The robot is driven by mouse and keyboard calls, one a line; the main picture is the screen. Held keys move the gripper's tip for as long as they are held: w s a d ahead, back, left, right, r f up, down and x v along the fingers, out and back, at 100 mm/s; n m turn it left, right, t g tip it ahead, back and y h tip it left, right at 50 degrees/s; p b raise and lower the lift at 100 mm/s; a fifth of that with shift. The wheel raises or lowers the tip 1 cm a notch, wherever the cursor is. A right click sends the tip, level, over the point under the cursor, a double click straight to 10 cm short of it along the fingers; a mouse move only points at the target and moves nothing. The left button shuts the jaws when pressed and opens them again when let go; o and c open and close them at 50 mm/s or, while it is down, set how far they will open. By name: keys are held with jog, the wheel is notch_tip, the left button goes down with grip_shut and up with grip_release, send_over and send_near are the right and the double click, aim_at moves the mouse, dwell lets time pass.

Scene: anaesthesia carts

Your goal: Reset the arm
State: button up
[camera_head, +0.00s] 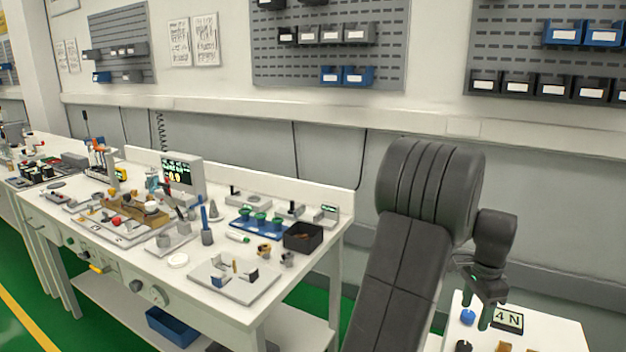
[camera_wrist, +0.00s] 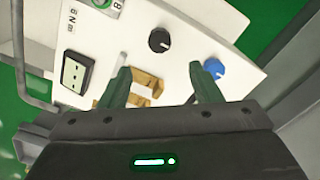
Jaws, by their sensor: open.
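My gripper (camera_head: 479,307) hangs at the lower right in the head view, above a white cart top (camera_head: 560,333). My dark arm rises beside it. In the wrist view its two green fingers (camera_wrist: 160,80) are apart, with nothing held between them. Beyond the fingers, the white panel (camera_wrist: 190,25) carries a black knob (camera_wrist: 159,40), a blue knob (camera_wrist: 215,67) and a tan bracket-like piece (camera_wrist: 146,85). The blue knob also shows just below the gripper in the head view (camera_head: 467,316).
A long white workbench (camera_head: 215,308) with many small parts, a black bin (camera_head: 303,237) and a monitor (camera_head: 180,172) stands to the left. Wall pegboards (camera_head: 330,60) hold bins behind.

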aim_at(465, 346)
notch_tip(465, 346, down, 12)
jog(key=shift+r+b, duration=0.15)
jog(key=shift+b, duration=0.25)
jog(key=shift+r+n, duration=0.2)
jog(key=shift+n, duration=1.1)
jog(key=n, duration=0.6)
jog(key=shift+b, duration=0.35)
jog(key=n, duration=0.4)
jog(key=shift+n+b, duration=0.3)
jog(key=shift+n, duration=0.1)
jog(key=shift+r+n+b, duration=0.1)
jog(key=shift+n+b, duration=0.3)
jog(key=shift+n, duration=1.9)
